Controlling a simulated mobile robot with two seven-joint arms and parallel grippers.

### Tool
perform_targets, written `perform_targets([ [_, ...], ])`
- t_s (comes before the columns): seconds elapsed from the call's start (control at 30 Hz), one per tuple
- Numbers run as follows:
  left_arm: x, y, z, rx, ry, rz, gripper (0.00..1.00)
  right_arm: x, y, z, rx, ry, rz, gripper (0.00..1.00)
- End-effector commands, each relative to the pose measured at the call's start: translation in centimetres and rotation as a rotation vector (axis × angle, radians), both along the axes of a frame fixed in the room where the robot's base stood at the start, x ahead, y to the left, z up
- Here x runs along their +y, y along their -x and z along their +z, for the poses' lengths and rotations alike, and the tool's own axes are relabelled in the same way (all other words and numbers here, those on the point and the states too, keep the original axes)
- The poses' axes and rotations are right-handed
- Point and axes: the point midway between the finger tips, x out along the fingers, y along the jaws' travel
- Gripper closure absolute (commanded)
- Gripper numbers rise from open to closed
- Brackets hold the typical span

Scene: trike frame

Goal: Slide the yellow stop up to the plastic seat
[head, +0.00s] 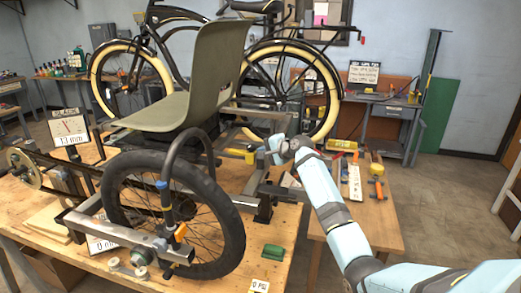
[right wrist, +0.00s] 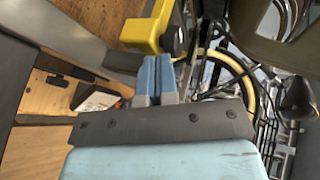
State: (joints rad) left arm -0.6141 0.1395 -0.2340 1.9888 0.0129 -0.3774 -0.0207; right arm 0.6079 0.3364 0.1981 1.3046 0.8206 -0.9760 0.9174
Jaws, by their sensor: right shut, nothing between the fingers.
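The grey-green plastic seat (head: 212,72) stands on the trike frame above the front wheel. The yellow stop (head: 247,154) sits on the metal frame rail, to the right of and lower than the seat. The yellow stop (right wrist: 143,32) also shows in the right wrist view, close beyond my fingertips, with a dark knob at its right end. My right gripper (head: 274,153) is just right of the stop. In the right wrist view its blue fingers (right wrist: 155,65) are shut with nothing between them. I cannot tell whether they touch the stop. My left gripper is out of view.
The spoked wheel (head: 180,215) and metal frame fill the front of the wooden workbench (head: 235,280). A gauge sign reading 13 mm (head: 70,128) stands at left. Orange-handled tools (head: 376,178) lie on the bench at right. A bicycle (head: 160,45) stands behind.

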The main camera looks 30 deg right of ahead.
Motion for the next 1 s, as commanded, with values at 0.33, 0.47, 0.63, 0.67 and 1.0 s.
perform_targets([
  [0.33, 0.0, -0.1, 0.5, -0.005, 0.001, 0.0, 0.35, 0.4, -1.3, -0.2, 0.0, 0.001, 0.0, 1.0],
  [0.47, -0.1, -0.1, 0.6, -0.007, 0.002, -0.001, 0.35, 0.4, -1.3, -0.2, 0.0, 0.0, 0.0, 1.0],
  [0.63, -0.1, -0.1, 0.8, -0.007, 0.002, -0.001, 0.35, 1.1, -2.1, -0.1, 0.001, -0.003, 0.001, 1.0],
  [0.67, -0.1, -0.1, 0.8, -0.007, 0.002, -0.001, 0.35, 1.5, -2.6, -0.1, 0.0, -0.003, 0.001, 1.0],
  [1.0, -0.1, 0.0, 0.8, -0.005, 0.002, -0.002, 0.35, 6.1, -7.9, -0.2, 0.001, -0.003, 0.001, 1.0],
])
